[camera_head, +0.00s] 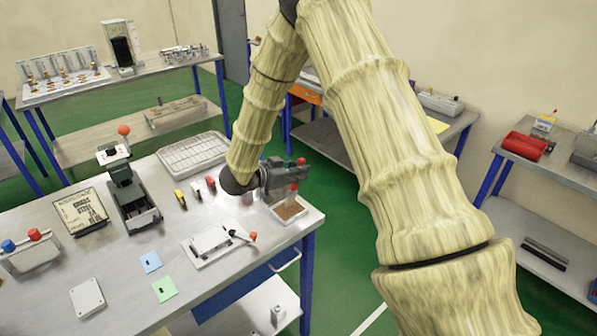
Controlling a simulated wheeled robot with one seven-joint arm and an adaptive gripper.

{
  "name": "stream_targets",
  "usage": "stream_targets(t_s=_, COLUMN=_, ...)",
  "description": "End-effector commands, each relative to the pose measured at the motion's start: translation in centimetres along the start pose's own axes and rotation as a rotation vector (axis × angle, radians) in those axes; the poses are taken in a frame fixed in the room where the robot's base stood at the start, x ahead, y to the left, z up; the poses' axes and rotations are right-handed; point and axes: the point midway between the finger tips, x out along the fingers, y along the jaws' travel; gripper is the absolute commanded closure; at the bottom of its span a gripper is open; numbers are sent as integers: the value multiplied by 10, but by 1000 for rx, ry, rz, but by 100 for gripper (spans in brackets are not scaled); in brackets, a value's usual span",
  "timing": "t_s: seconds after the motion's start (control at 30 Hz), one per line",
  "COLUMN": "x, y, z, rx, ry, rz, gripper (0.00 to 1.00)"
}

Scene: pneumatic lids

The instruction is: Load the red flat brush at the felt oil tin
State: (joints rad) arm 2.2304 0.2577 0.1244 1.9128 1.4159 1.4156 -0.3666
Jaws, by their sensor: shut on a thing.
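My gripper (297,175) is at the right end of the near metal table, shut on the red flat brush (293,187). Red shows above and below the jaws; the middle of the brush is hidden by them. The brush is roughly upright, and its pale lower part points down at the felt oil tin (302,213). The tin is a shallow, pale-rimmed square with a brown pad, near the table's right corner. The brush's lower end overlaps the pad in the picture; I cannot tell whether it touches or hovers just above.
A white plate fixture with a red-knobbed lever (215,243) lies left of the tin. A wire tray (193,153) is behind, and several small coloured items (196,189) lie between. A black press (130,190) stands further left. The table's right edge is close to the tin.

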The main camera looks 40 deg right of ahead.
Motion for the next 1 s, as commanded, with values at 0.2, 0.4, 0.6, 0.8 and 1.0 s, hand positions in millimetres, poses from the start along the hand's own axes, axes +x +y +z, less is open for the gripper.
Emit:
stream_targets(t_s=0.2, x=1, y=0, z=2, rx=0, ry=0, rz=0, gripper=100)
stream_targets(t_s=0.4, x=1, y=0, z=4, rx=0, ry=0, rz=0, gripper=100)
stream_targets(t_s=0.6, x=2, y=0, z=6, rx=0, ry=0, rz=0, gripper=100)
stream_targets(t_s=0.8, x=3, y=0, z=7, rx=0, ry=0, rz=0, gripper=100)
stream_targets(t_s=1.0, x=3, y=0, z=9, rx=0, ry=0, rz=0, gripper=100)
